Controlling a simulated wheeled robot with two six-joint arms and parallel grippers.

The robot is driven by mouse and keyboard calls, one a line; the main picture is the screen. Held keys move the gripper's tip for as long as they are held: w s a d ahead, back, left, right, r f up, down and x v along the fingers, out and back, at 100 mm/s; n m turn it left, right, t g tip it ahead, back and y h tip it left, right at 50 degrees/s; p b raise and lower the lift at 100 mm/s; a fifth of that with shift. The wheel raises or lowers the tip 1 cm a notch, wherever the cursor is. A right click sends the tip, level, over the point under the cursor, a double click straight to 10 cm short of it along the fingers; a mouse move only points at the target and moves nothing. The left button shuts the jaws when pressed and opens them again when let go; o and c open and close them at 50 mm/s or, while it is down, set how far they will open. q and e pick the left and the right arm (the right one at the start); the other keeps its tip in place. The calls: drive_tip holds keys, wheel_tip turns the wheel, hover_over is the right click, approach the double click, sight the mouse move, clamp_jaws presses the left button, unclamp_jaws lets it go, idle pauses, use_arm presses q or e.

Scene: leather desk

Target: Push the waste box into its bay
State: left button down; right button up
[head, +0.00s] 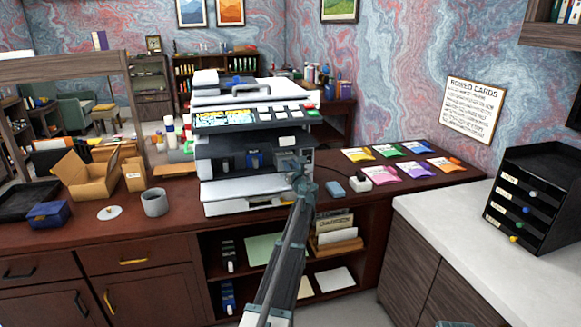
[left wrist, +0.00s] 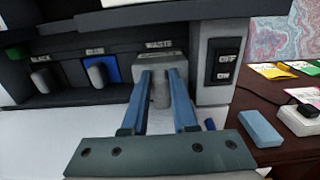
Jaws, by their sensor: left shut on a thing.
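The waste box (left wrist: 146,67) is a grey block with a grip tab, under the WASTE label at the right end of the printer's (head: 222,170) open front. It appears to stick out a little; its depth is hard to judge. My left gripper (left wrist: 160,88) is shut on the tab, one blue finger on each side. In the head view, my left gripper (head: 303,182) is at the printer's right front and hides most of the box. My right gripper is not in view.
Left of the box are a blue-backed cartridge (left wrist: 97,72) and a grey-tabbed one (left wrist: 42,78). An ON/OFF switch (left wrist: 224,60) is just right. A blue block (head: 336,190) and a white socket box (head: 360,184) lie on the desk. A mug (head: 154,203) stands left.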

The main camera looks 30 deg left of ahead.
sight(285, 154)
use_arm(q)
drive_tip(key=shift+x, duration=3.7)
drive_tip(key=c, duration=0.6)
unclamp_jaws()
drive_tip(key=shift+w, duration=0.1)
drive_tip(key=shift+d, duration=0.1)
drive_tip(key=v, duration=1.3)
drive_tip(key=shift+s+d, duration=0.15)
drive_tip(key=shift+s, duration=0.25)
